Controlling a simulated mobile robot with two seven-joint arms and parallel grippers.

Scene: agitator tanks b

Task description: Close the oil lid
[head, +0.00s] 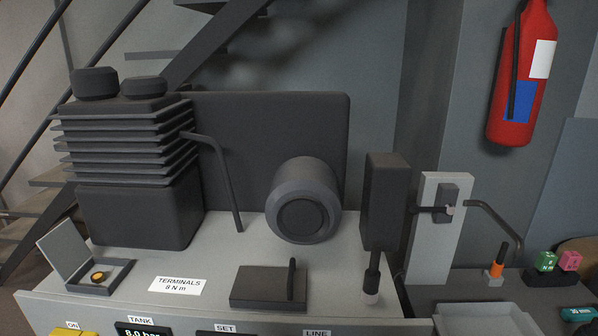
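A small grey box (112,273) sits at the front left of the light grey bench top. Its flat square lid (63,250) stands open, tilted up and back on the box's left side. Inside the box is a dark round piece with an orange-yellow middle (98,277), uncovered. No label names it, but this is the only plainly open hinged lid in view. Neither of my grippers shows in the head view.
A finned dark compressor block (140,215) stands behind the box. A round motor (303,200), a low dark block with an upright plate (262,287) and a tall dark box (384,200) are to the right. The "TERMINALS" label (178,285) lies flat beside the box.

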